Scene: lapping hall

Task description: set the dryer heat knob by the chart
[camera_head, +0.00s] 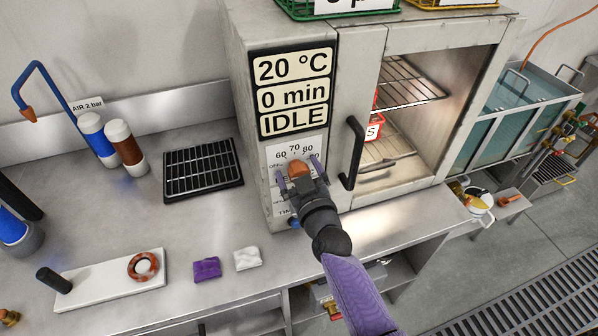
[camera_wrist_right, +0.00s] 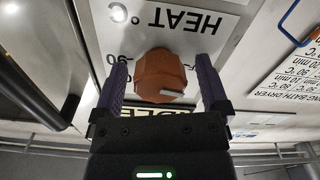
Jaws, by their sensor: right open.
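The orange heat knob (camera_head: 299,169) sits on the white dial plate of the dryer (camera_head: 350,60), below a display reading 20 °C, 0 min and IDLE. In the head view, 60, 70 and 80 show above the knob. My right gripper (camera_head: 298,177) is open at the knob. In the right wrist view, the knob (camera_wrist_right: 160,76) stands between the two spread fingers of the gripper (camera_wrist_right: 163,78), with a pale mark on its lower right. A white chart (camera_wrist_right: 287,78) with °C and min lines shows upside down at the right. My left gripper is not seen.
The dryer door handle (camera_head: 353,152) stands just right of my right gripper. A black rack (camera_head: 203,169), a purple cloth (camera_head: 207,268), a white cloth (camera_head: 247,258) and a white board (camera_head: 108,284) lie on the bench. A water bath (camera_head: 517,103) is at the right.

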